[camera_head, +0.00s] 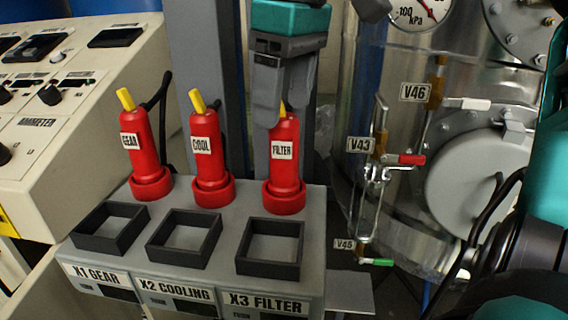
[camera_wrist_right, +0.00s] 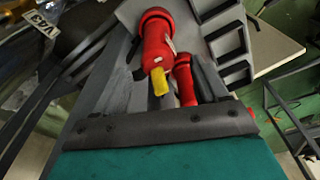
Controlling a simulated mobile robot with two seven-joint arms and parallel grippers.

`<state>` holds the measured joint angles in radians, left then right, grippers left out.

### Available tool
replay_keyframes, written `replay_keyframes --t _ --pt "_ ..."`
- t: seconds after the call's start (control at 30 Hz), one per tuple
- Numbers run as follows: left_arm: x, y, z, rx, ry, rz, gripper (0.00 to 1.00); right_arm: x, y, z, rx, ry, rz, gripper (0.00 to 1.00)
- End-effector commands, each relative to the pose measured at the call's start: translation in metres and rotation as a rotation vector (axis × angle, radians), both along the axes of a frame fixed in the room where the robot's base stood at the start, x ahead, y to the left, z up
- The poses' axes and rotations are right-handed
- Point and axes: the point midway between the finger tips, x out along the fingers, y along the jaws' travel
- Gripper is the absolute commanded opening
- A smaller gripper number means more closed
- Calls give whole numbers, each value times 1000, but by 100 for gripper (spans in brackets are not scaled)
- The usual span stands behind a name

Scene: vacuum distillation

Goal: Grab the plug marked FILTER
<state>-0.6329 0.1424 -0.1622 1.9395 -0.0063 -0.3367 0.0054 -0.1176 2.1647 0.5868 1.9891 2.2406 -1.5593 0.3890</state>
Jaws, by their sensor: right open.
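The red plug marked FILTER (camera_head: 284,165) stands upright in its round red base at the right of a row of plugs in the head view. My right gripper (camera_head: 283,104) points down at it from above, open, with its fingers around the plug's yellow top. Part of that top is hidden by the fingers. In the right wrist view a red plug with a yellow tip (camera_wrist_right: 155,45) lies between the spread fingers; its label is not readable there. My left gripper is not in view.
The COOL plug (camera_head: 206,150) and GEAR plug (camera_head: 140,150) stand to the left. Empty square sockets, including X3 FILTER (camera_head: 270,278), lie in front. A metal vessel with valves V43 and V46 (camera_head: 437,80) is on the right, and a control panel (camera_head: 60,95) on the left.

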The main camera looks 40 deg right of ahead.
Motion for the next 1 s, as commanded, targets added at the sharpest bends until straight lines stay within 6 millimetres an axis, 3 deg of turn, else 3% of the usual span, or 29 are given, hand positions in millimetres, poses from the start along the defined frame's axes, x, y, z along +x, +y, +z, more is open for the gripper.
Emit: replay_keyframes --t 0.23,0.53,1.0 --pt "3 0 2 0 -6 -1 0 3 -2 -36 0 3 0 73" --pt "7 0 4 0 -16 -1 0 4 -2 -41 0 1 -1 73" --pt "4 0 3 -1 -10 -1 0 4 -2 -41 0 0 -1 29"
